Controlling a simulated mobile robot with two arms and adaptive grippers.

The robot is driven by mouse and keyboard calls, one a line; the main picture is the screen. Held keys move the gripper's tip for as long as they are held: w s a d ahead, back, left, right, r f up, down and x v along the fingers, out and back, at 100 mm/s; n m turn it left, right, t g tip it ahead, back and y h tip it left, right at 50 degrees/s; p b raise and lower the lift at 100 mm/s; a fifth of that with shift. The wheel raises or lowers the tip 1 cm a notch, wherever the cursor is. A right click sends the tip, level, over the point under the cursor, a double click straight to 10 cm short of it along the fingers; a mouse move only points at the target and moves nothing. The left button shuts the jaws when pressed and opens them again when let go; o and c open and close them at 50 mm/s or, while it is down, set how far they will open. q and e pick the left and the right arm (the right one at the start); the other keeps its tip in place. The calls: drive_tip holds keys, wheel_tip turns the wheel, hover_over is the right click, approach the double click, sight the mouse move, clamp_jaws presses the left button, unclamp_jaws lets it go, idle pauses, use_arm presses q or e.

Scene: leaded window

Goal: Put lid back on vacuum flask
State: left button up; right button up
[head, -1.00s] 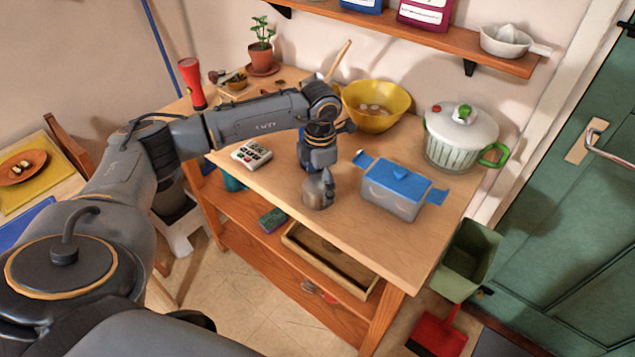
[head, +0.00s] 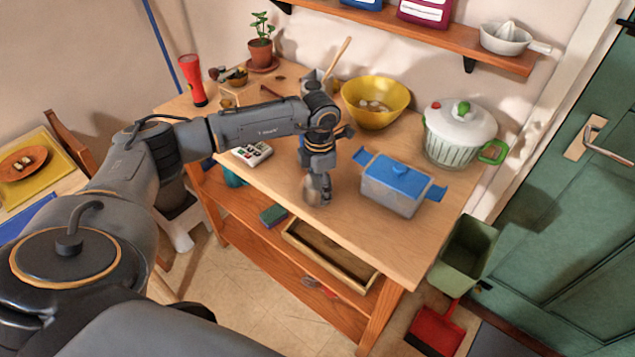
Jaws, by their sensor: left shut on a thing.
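My left gripper (head: 318,184) points down over the front part of the wooden worktop, left of the blue-lidded grey box. It is shut on a small, shiny grey, rounded thing (head: 321,197) at its fingertips, which looks like the flask's lid. The fingers cover part of it, and I cannot tell whether it touches the worktop. Bits of blue show beside my wrist, but I cannot tell what they belong to. I cannot make out the vacuum flask clearly; my arm hides part of the worktop. My right gripper is not in view.
The front right part is clear.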

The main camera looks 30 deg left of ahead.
use_arm(q)
drive_tip(key=shift+r+b, duration=0.5)
drive_tip(key=s+d+r+b, duration=0.2)
drive_tip(key=s+r, duration=0.4)
drive_tip(key=s+d+r+b, duration=0.2)
drive_tip(key=s+r+b, duration=0.1)
drive_tip(key=s+r, duration=0.3)
drive_tip(key=shift+s+d, duration=0.3)
drive_tip(key=shift+s, duration=0.35)
